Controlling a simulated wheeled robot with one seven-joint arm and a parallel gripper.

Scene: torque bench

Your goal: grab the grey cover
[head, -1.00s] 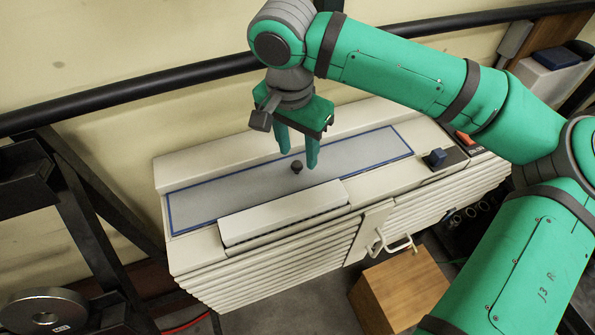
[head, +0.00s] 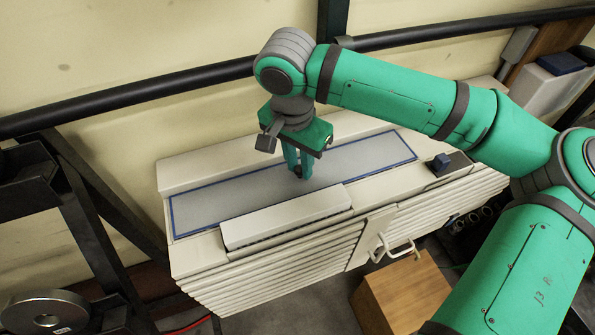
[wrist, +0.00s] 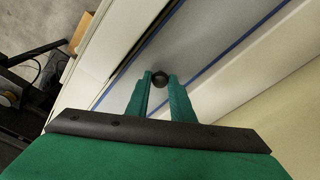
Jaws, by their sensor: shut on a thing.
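The grey cover (head: 225,196) is a long flat panel with a blue border, set in the top of a cream bench unit. It also shows in the wrist view (wrist: 215,50). A small dark knob (wrist: 159,76) stands on the cover. My green gripper (head: 298,172) is over the middle of the cover, pointing down, with its fingers close together on the knob. In the wrist view the fingertips (wrist: 160,80) sit on either side of the knob. The fingers hide most of the knob in the head view. The cover lies flat in its place.
A raised cream block (head: 285,217) runs along the front of the cover. A white handle (head: 393,247) is on the front, above a wooden box (head: 405,290). A black rail (head: 120,99) crosses the wall behind.

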